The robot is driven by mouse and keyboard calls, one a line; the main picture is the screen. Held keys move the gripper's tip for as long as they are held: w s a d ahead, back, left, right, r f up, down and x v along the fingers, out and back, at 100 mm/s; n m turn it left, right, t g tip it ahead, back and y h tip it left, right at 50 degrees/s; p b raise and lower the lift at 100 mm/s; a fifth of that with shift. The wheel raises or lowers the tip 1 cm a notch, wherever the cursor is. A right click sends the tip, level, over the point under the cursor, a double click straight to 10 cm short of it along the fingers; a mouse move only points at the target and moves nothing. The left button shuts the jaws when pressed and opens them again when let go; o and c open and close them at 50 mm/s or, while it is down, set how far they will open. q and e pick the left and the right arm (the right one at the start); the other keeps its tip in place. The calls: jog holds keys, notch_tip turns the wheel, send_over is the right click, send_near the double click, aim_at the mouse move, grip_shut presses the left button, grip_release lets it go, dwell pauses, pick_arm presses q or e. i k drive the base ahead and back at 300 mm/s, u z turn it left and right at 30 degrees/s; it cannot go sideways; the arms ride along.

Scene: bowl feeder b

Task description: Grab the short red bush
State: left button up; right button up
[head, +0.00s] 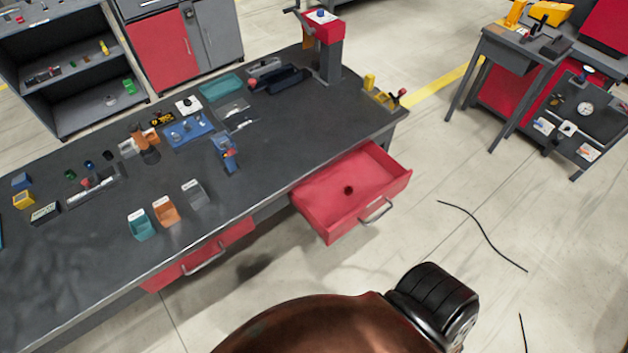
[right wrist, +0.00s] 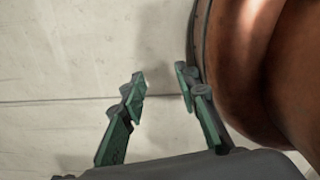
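A small dark red round piece (head: 348,190), perhaps the short red bush, lies in the open red drawer (head: 320,194) in the head view. Another small red piece (head: 86,184) sits at a grey tray on the bench's left part; its exact shape is too small to tell. My right gripper (right wrist: 160,82) is open and empty in the right wrist view, above bare floor and beside a brown part of my body. It is not visible in the head view. My left gripper is in neither view.
The dark workbench (head: 270,150) carries several small bins, a blue tray (head: 203,124) and a red-topped stand (head: 322,28). Small green (head: 70,174) and blue (head: 89,164) pieces lie at left. The open drawer juts out over the floor. Floor right of it is mostly clear.

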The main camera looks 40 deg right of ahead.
aim_at(348, 190)
jog(key=u, duration=0.05)
jog(key=i, duration=0.65)
jog(key=z, duration=0.9)
jog(key=i, duration=0.6)
jog(key=z, duration=0.65)
